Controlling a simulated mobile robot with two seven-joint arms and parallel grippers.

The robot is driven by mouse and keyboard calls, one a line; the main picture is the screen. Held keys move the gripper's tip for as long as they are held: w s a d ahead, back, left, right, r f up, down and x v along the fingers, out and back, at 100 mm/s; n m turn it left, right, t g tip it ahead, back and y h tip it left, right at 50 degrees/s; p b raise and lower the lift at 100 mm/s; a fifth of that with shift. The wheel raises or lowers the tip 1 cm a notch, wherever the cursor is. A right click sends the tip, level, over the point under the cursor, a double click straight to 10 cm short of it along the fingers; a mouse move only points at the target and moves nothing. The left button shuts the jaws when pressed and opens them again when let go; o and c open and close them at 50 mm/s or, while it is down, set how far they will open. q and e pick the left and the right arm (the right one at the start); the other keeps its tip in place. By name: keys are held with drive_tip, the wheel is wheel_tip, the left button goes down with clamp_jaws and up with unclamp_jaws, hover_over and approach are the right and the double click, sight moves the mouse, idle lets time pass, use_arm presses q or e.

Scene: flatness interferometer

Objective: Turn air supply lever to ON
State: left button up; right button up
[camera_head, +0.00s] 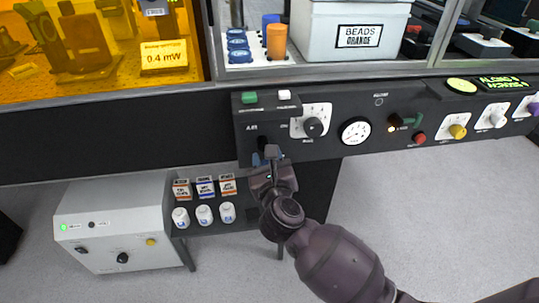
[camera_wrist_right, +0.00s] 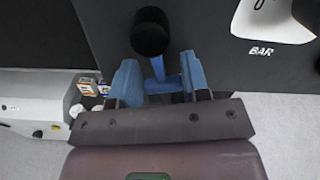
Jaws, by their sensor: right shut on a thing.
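The air supply lever (camera_wrist_right: 157,68) shows in the right wrist view as a narrow blue bar below a round black knob (camera_wrist_right: 151,32) on the dark panel. In the head view it is on the panel front under the AIR label (camera_head: 251,127), mostly hidden by my right gripper (camera_head: 271,154). In the right wrist view the blue fingers of the right gripper (camera_wrist_right: 161,84) stand on both sides of the lever, shut on it. The ON and OFF markings are not readable. My left gripper is not in view.
A pressure gauge (camera_head: 355,131) and a round black knob (camera_head: 313,127) sit right of the lever. Green and white buttons are above it. Small labelled boxes (camera_head: 205,187) and white bottles (camera_head: 204,215) stand lower left, near a grey cabinet (camera_head: 115,225).

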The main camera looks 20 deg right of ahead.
sight(278, 138)
drive_tip(key=r+n+p, duration=0.1)
drive_tip(key=n+p, duration=0.1)
drive_tip(key=d+r+n+p, duration=0.1)
drive_tip(key=p, duration=0.1)
drive_tip(key=shift+s+n, duration=0.1)
drive_tip(key=shift+n, duration=0.3)
drive_tip(key=n+p, duration=0.1)
drive_tip(key=p, duration=0.1)
drive_tip(key=n+p, duration=0.2)
drive_tip(key=d+r+n+p, duration=0.1)
drive_tip(key=n+p, duration=0.1)
drive_tip(key=shift+s, duration=0.2)
drive_tip(key=n+p, duration=0.3)
drive_tip(key=shift+d+r, duration=0.25)
drive_tip(key=shift+r+n+p, duration=0.1)
drive_tip(key=shift+n+p, duration=0.55)
drive_tip(key=shift+n, duration=0.05)
drive_tip(key=shift+s+r+n+p, duration=0.1)
drive_tip(key=shift+n+p, duration=0.5)
drive_tip(key=shift+n, duration=0.1)
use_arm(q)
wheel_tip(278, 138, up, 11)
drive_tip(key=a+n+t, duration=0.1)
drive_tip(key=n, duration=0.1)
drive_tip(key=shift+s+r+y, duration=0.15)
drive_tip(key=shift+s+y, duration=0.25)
use_arm(e)
drive_tip(key=shift+n, duration=0.3)
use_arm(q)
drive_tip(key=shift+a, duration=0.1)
